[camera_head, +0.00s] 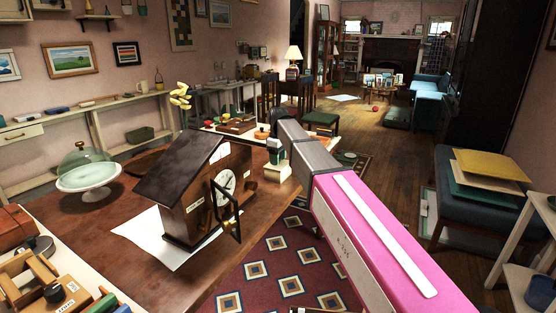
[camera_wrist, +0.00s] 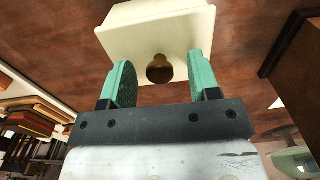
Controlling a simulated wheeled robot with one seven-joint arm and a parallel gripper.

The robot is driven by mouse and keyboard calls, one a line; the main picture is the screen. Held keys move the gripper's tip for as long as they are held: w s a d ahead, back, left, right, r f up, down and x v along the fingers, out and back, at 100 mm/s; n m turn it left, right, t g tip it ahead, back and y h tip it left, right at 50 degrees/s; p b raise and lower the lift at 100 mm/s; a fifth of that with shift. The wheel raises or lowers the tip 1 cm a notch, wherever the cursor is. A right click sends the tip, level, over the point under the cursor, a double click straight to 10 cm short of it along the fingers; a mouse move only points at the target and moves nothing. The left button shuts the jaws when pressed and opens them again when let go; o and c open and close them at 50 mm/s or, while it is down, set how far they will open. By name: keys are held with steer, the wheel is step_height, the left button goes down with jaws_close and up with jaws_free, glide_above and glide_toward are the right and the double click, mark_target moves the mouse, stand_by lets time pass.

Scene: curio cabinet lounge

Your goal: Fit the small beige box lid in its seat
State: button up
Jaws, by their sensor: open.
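The small beige box lid (camera_wrist: 155,32) fills the top middle of the wrist view, with a round brown knob (camera_wrist: 159,70) on it. My gripper (camera_wrist: 160,60) is open, with one green finger on each side of the knob and a gap on both sides. In the head view my gripper (camera_head: 275,152) is over a small cream box shape (camera_head: 278,172) at the right edge of the wooden table. My arm hides part of it there. I cannot tell whether the lid sits level in its seat.
A dark-roofed clock house (camera_head: 190,190) stands on the table (camera_head: 95,240) left of my gripper, over white paper (camera_head: 150,232). A glass-domed cake stand (camera_head: 88,172) is farther left. Wooden trays and blocks fill the front left corner. Open floor with a patterned rug (camera_head: 275,262) is at right.

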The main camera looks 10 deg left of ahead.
step_height(320, 180, up, 10)
steer(key=shift+r, duration=0.15)
stand_by(0.3)
steer(key=s+d+f+m, duration=0.3)
steer(key=d+f+m, duration=0.3)
steer(key=d+f, duration=1.25)
steer(key=s+d+f+m, duration=0.8)
steer(key=s+d+f, duration=0.8)
steer(key=s+f, duration=0.2)
steer(key=s, duration=0.2)
steer(key=shift+s+f, duration=0.3)
steer(key=shift+f, duration=0.1)
